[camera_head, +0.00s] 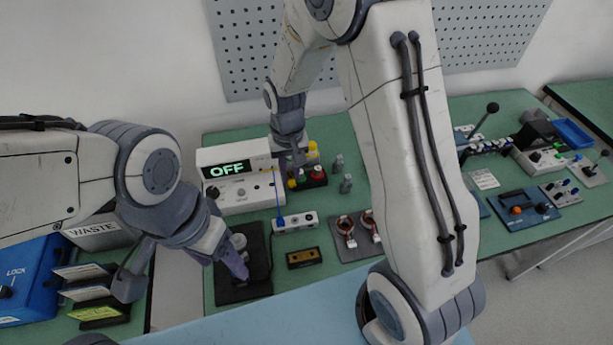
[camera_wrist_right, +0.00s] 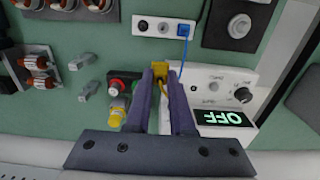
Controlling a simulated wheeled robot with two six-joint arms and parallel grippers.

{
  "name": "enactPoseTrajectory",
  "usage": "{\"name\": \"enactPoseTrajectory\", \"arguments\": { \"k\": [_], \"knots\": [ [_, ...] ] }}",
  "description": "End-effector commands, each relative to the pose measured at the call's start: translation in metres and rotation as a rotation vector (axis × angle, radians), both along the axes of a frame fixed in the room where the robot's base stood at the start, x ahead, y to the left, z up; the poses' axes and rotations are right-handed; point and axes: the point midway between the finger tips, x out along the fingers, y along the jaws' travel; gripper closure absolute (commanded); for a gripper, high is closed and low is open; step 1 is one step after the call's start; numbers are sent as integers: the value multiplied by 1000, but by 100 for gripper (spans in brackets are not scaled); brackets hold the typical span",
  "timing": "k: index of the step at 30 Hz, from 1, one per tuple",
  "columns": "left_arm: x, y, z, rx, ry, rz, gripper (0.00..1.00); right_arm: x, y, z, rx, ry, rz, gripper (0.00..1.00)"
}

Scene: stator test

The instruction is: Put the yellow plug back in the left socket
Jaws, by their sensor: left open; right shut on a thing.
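The yellow plug (camera_wrist_right: 160,70) is between the fingertips of my right gripper (camera_wrist_right: 165,78) in the right wrist view. My left gripper (camera_head: 240,268) is open and low beside a black fixture (camera_head: 258,243).
A white tester reading OFF (camera_head: 235,172) stands left of the block. A stator tray (camera_head: 350,248) and a dark slotted piece (camera_head: 303,257) lie in front. My right arm hides the table's middle.

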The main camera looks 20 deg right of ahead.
Motion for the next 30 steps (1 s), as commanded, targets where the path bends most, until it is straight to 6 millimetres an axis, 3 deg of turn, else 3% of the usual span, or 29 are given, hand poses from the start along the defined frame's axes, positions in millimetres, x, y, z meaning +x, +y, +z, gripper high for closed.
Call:
{"name": "enactPoseTrajectory", "arguments": {
  "k": [21,30],
  "knots": [
    [0,0,26,0,0,0,32,80,73,1,0,0,2,100],
    [0,0,28,0,0,0,32,91,83,0,0,0,0,100]
  ]
}}
